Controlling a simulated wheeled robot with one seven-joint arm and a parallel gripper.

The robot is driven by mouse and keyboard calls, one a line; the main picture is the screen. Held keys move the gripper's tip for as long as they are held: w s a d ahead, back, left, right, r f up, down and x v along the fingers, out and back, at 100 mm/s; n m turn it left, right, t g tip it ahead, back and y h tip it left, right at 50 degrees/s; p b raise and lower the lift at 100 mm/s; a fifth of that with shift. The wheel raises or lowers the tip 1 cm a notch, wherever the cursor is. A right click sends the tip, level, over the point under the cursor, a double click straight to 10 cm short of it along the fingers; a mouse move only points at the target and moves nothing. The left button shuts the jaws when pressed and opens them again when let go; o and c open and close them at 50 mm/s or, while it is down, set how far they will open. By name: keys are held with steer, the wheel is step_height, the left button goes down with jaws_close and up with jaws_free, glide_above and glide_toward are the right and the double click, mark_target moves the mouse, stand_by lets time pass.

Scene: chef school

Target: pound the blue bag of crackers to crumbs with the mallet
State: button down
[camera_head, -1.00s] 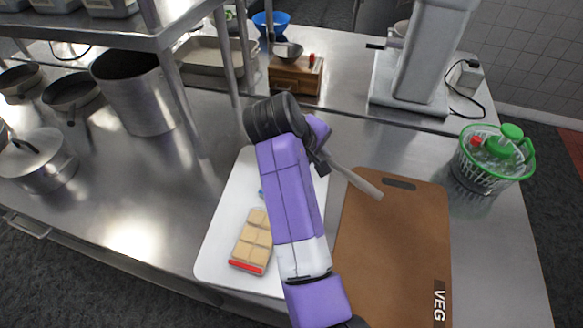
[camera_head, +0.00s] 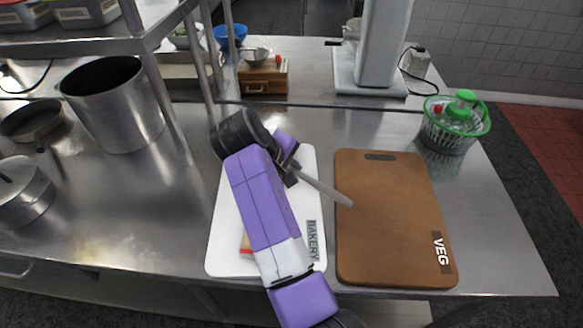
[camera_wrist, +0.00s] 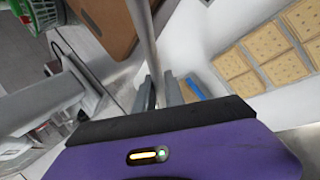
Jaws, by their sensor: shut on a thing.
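My gripper (camera_head: 292,172) is above the white board and shut on a thin grey rod, apparently the handle of the mallet (camera_head: 325,191). The rod points right toward the brown board. In the wrist view, it leaves the gripper (camera_wrist: 160,92) toward the top edge (camera_wrist: 146,35); I cannot make out a mallet head. The blue bag of crackers shows in the wrist view as a blue strip (camera_wrist: 197,87) and some cracker, just beyond and right of the fingers. My arm hides it in the head view.
Another cracker bag, red-edged (camera_head: 246,252), shows partly beside my arm on the white BAKERY board (camera_head: 228,225). A brown VEG board (camera_head: 390,225) lies bare to the right. A green-rimmed basket (camera_head: 452,125) stands behind right. Pots (camera_head: 115,110) and a shelf are left.

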steer(key=shift+r, duration=0.1)
steer(key=shift+f+b, duration=0.45)
steer(key=shift+f, duration=1.3)
steer(key=shift+f, duration=0.2)
steer(key=shift+r, duration=0.1)
step_height(320, 180, up, 6)
steer(key=p, duration=0.5)
steer(key=shift+p, duration=0.35)
